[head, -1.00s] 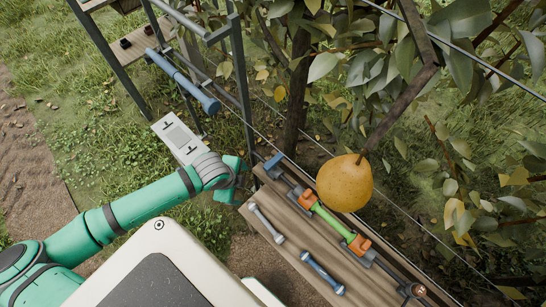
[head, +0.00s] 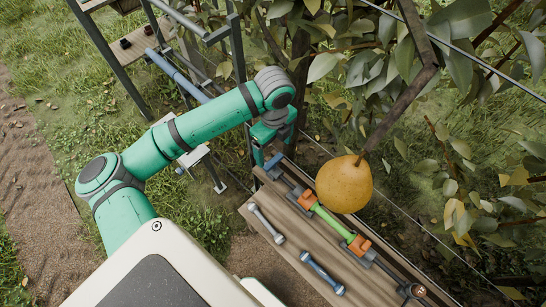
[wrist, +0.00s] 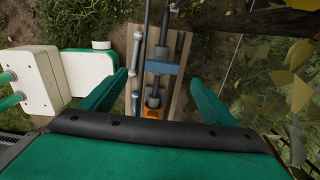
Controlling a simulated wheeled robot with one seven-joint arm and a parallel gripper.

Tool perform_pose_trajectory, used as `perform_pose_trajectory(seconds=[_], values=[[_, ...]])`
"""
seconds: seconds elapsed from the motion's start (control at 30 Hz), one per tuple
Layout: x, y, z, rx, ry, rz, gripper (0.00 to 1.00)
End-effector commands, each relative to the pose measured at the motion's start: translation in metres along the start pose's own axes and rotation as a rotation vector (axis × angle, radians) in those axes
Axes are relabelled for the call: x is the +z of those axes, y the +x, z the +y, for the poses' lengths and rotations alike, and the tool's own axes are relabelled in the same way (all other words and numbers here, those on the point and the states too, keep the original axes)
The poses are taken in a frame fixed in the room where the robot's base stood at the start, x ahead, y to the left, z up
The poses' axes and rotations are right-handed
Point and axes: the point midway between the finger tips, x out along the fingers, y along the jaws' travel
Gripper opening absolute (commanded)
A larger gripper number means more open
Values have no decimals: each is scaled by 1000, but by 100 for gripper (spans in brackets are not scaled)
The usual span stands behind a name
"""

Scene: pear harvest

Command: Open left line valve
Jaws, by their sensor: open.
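A blue crossbar handle (head: 274,161), which looks like the left line valve, sits at the left end of a pipe line on the wooden board. In the wrist view the blue handle (wrist: 161,67) lies across the grey pipe, between and beyond my fingers. The line carries orange clamps (head: 306,201) and a green tube (head: 331,222). My gripper (wrist: 158,80) is open and empty, its two green fingers on either side of the handle in the picture. I cannot tell its height above the handle. In the head view the arm's end hides most of my gripper.
A silver rod (head: 266,224) and a blue-grey rod (head: 321,272) lie on the wooden board (head: 292,258). A yellow pear (head: 344,184) hangs from a branch over the line. A metal frame with a blue tube (head: 178,74) stands at the upper left. Leaves fill the right side.

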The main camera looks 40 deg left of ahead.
Motion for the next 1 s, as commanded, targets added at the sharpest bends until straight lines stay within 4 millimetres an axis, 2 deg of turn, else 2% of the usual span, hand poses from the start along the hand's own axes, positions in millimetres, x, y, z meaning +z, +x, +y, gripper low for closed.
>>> perform_pose_trajectory(seconds=[0.1, 0.33, 0.53, 0.8, 0.83, 0.9, 1.0], values=[[0, 23, 1, 0, -4, 3, 81], [2, 55, 2, -1, -8, 1, 81], [2, 67, 2, 0, -7, 0, 81], [2, 68, 2, -1, -6, -1, 81], [2, 68, 2, -1, -6, -1, 76], [2, 68, 1, -1, -6, -1, 60], [2, 68, 2, -1, -6, -1, 40]])
